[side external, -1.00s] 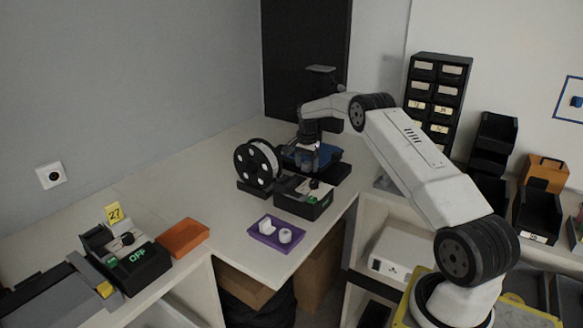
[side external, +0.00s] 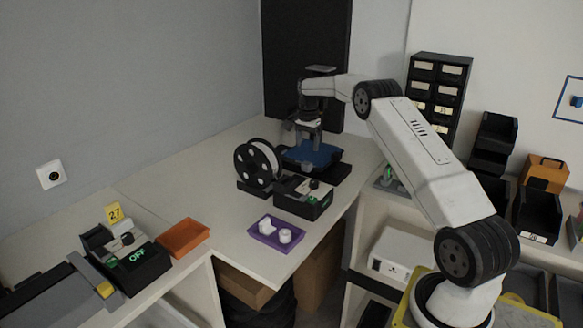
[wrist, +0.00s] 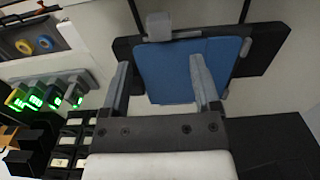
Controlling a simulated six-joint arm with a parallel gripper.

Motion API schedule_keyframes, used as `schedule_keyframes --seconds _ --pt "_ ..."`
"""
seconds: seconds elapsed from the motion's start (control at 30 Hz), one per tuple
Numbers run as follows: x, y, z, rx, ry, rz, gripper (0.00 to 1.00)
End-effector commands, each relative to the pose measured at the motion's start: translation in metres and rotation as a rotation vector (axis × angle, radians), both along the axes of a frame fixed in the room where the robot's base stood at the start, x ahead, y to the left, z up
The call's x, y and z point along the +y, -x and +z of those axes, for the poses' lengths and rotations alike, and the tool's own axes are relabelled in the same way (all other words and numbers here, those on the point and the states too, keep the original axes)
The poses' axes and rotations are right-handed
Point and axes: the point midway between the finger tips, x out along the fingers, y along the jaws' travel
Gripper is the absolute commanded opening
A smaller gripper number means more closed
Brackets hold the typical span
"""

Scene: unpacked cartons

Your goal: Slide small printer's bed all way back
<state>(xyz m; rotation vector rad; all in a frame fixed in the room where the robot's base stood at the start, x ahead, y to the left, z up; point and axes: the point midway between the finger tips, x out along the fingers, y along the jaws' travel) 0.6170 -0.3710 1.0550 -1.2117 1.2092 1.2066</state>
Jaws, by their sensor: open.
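The small printer (side external: 325,172) stands on the white table near the back right, beside a white filament spool. Its blue bed (side external: 318,154) lies flat on a dark base. In the wrist view the blue bed (wrist: 190,68) fills the middle, with a grey block (wrist: 158,27) at its far edge. My gripper (side external: 308,138) is above the bed in the side view. In the wrist view its two grey fingers (wrist: 160,80) are spread apart with nothing between them. One finger overlaps the bed in the picture; whether it touches cannot be told.
The filament spool (side external: 257,165) and a black control box (side external: 303,197) stand close in front of the printer. A purple tray (side external: 276,233) with white parts and an orange tray (side external: 182,237) lie nearer. A drawer tower (side external: 437,100) stands at right.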

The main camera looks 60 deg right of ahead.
Motion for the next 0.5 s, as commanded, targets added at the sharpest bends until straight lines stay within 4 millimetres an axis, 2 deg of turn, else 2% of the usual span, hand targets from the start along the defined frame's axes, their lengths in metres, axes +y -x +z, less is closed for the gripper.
schedule_keyframes --seconds 0.07,0.17,0.3,0.33,0.5 --pt "0.000 0.000 0.000 0.000 0.000 0.000 0.79" --pt "0.000 0.000 0.000 -0.001 -0.001 -0.001 0.51" --pt "0.001 0.003 -0.002 -0.015 -0.022 -0.020 0.06" --pt "0.001 0.003 -0.002 -0.022 -0.030 -0.027 0.00" --pt "0.004 0.012 -0.006 -0.084 -0.111 -0.109 0.00"
